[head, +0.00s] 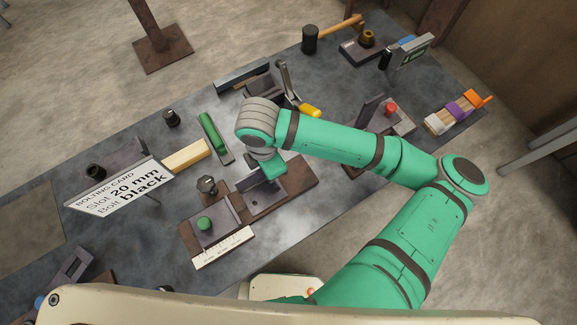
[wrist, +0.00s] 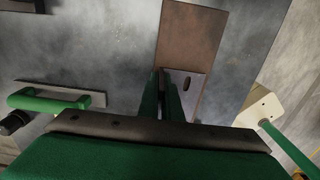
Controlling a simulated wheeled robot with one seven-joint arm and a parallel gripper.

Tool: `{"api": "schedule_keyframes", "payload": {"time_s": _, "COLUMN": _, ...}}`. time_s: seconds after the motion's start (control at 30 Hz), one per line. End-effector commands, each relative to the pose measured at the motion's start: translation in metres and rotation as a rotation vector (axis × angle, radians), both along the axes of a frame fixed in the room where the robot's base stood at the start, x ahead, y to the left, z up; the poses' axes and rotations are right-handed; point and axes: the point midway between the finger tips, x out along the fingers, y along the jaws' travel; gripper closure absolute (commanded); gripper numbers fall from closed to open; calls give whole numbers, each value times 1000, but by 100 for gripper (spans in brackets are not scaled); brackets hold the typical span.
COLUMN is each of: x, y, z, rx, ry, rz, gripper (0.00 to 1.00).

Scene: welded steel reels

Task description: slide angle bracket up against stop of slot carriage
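The angle bracket (head: 265,199) is a dark grey plate with an upright flange, lying on a brown base plate (head: 296,181). In the wrist view its flat leg (wrist: 197,82) shows a slot hole. My gripper (wrist: 163,76) is at the upright flange, its narrow green fingers close together on either side of it. They look shut on the flange, though its contact faces are hidden. To the left in the head view is a grey block with a green knob (head: 204,223), apparently the slot carriage. I cannot make out its stop surely; a dark knobbed post (head: 207,185) stands behind.
A white scale (head: 223,248) lies at the front edge of the carriage. A card on a stand (head: 120,190) reads slot 20 mm, bolt black. A yellow bar (head: 187,156) and a green-handled tool (head: 214,138) lie behind. A red-knobbed fixture (head: 389,110) stands right.

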Motion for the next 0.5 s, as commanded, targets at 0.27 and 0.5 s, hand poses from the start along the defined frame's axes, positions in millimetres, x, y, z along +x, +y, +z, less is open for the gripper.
{"api": "schedule_keyframes", "payload": {"time_s": 0.27, "x": -5, "y": 7, "z": 0, "rx": 1, "ry": 0, "rz": 1, "gripper": 100}}
{"api": "schedule_keyframes", "payload": {"time_s": 0.5, "x": -10, "y": 13, "z": 0, "rx": 1, "ry": 0, "rz": 2, "gripper": 100}}
